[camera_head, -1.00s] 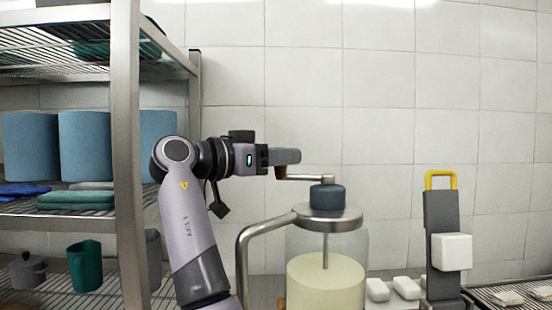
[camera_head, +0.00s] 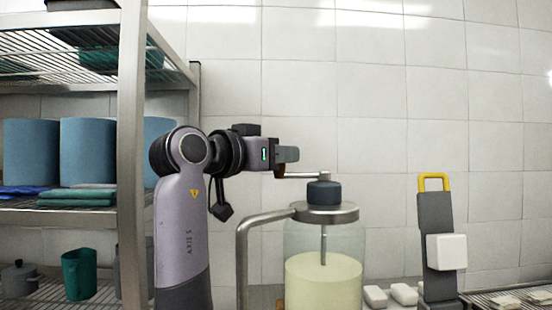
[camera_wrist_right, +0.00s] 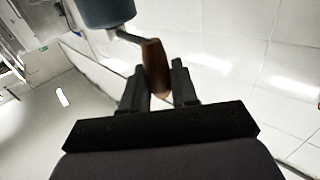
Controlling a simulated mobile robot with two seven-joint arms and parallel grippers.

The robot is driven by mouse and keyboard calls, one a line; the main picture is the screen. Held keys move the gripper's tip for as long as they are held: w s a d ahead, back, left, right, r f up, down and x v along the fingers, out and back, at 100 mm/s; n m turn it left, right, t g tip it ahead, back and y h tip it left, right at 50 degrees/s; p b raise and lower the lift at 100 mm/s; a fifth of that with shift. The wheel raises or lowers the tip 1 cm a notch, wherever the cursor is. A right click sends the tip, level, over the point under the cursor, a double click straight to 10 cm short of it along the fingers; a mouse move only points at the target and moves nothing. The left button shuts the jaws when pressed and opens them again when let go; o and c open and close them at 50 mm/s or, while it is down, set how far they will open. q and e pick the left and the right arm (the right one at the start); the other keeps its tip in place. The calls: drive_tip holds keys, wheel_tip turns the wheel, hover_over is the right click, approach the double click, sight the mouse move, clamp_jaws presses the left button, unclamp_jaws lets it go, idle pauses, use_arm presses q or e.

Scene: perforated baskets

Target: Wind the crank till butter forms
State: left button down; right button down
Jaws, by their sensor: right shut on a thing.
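The churn is a clear glass jar (camera_head: 322,287) with a pale yellow, smooth liquid in its lower part. Its metal lid (camera_head: 338,214) carries a dark blue-grey hub (camera_head: 325,193), and a metal shaft runs down into the liquid. A crank arm (camera_head: 305,175) reaches left from the hub to a brown wooden handle, which shows in the wrist view (camera_wrist_right: 155,66). My right gripper (camera_head: 287,155) is shut on the crank handle, its two fingers (camera_wrist_right: 163,85) on either side of it. Solid butter cannot be made out in the jar. My left gripper is not in view.
A metal rack (camera_head: 132,150) with blue rolls, cloths and a green cup (camera_head: 79,273) stands at left. A bent metal tube (camera_head: 242,260) runs beside the jar. White blocks (camera_head: 404,294) and a yellow-handled grey stand (camera_head: 434,240) are at right.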

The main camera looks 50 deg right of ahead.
drive_tip(key=shift+s+a, duration=0.2)
drive_tip(key=shift+s, duration=0.2)
drive_tip(key=c, duration=0.9)
unclamp_jaws()
drive_tip(key=shift+s, duration=0.1)
drive_tip(key=shift+c, duration=0.2)
drive_tip(key=shift+a, duration=0.3)
drive_tip(key=a+b, duration=0.1)
drive_tip(key=a, duration=0.5)
drive_tip(key=shift+w+a, duration=0.25)
drive_tip(key=shift+a, duration=0.05)
